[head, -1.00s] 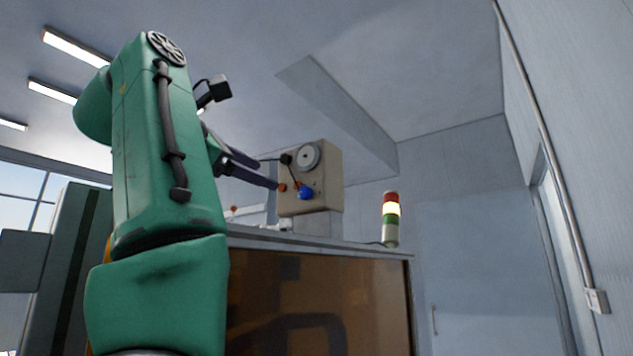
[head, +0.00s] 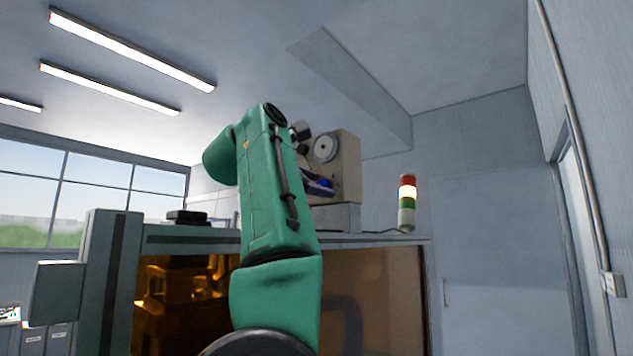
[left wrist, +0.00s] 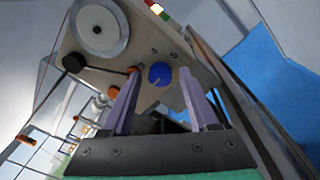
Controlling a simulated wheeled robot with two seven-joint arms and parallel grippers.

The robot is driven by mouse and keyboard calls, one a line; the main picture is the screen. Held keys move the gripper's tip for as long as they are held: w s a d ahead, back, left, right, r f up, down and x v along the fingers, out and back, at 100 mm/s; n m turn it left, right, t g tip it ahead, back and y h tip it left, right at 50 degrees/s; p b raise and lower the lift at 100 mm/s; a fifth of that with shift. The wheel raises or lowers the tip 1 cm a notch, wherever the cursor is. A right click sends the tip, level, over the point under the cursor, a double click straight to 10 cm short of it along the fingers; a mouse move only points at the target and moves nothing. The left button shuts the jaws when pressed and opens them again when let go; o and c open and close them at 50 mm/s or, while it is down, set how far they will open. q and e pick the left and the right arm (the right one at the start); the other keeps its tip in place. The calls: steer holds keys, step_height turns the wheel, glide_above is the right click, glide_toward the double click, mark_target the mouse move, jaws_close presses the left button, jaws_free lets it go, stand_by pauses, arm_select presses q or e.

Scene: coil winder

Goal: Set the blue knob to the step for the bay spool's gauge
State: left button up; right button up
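The blue knob (head: 326,183) is on the front of the beige winder box (head: 348,160), partly behind my left gripper. In the left wrist view the blue knob (left wrist: 160,74) shows a pale pointer line and sits between my left fingertips, with a gap on each side. My left gripper (head: 316,184) is open at the knob; its two purple fingers also show in the left wrist view (left wrist: 158,78). My right gripper is not in view.
A round pale disc (head: 326,148) is on the winder face above the knob. A lit signal tower (head: 407,200) stands right of the winder on the bench top (head: 380,239).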

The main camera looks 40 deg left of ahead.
arm_select(q)
jaws_close()
steer(key=shift+m, duration=0.3)
steer(key=m, duration=0.5)
steer(key=shift+m+b, duration=0.3)
steer(key=m+t, duration=0.1)
steer(key=m, duration=0.5)
steer(key=shift+r, duration=0.1)
